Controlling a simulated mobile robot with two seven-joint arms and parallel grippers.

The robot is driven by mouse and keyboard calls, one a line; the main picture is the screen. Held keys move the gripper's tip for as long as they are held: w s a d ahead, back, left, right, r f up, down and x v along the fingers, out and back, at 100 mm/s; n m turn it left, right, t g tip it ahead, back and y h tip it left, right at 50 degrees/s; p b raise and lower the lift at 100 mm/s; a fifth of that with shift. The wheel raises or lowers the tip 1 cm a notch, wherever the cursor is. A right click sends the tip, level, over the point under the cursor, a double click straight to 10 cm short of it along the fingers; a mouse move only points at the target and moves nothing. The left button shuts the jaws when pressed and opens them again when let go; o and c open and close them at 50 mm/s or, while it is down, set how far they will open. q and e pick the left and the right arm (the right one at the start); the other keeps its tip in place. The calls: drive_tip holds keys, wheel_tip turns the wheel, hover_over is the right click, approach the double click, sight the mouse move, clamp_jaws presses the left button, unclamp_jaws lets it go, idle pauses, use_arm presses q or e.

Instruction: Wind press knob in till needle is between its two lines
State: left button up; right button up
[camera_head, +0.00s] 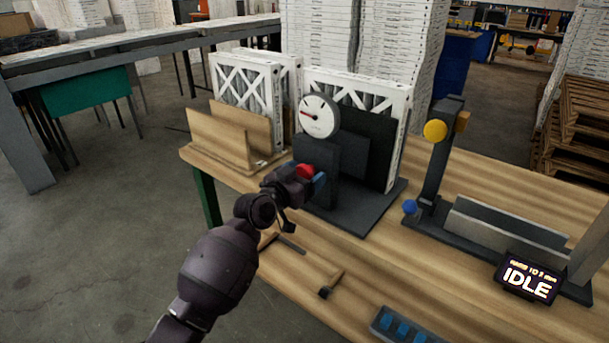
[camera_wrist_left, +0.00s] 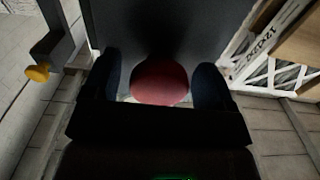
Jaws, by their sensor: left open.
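The press (camera_head: 345,210) is a dark grey block and plate on a base on the wooden table. Its red round knob (camera_head: 304,171) faces my arm. A white round dial (camera_head: 319,116) sits on top, with a red needle pointing left; its two lines are too small to make out. My left gripper (camera_head: 308,185) is open at the knob. In the left wrist view the red knob (camera_wrist_left: 159,82) lies between the two dark fingers (camera_wrist_left: 159,88), with narrow gaps; I cannot tell whether either finger touches it. My right gripper is not in view.
White-framed filters (camera_head: 245,90) stand behind a wooden holder (camera_head: 222,137). To the right are a dark stand with a yellow knob (camera_head: 435,131) and a display reading IDLE (camera_head: 528,279). A small brush (camera_head: 330,284) and a blue-celled tray (camera_head: 400,325) lie near the front edge.

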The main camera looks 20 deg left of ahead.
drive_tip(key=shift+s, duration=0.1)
use_arm(q)
drive_tip(key=c, duration=0.9)
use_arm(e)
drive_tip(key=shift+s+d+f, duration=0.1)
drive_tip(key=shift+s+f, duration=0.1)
use_arm(q)
drive_tip(key=shift+m, duration=0.3)
drive_tip(key=shift+r+m, duration=0.1)
drive_tip(key=shift+m, duration=0.9)
drive_tip(key=shift+m+p, duration=0.45)
drive_tip(key=shift+m, duration=0.35)
drive_tip(key=m+p, duration=0.1)
drive_tip(key=m, duration=0.3)
drive_tip(key=shift+m+p, duration=0.3)
drive_tip(key=shift+p, duration=0.1)
drive_tip(key=shift+m, duration=0.6)
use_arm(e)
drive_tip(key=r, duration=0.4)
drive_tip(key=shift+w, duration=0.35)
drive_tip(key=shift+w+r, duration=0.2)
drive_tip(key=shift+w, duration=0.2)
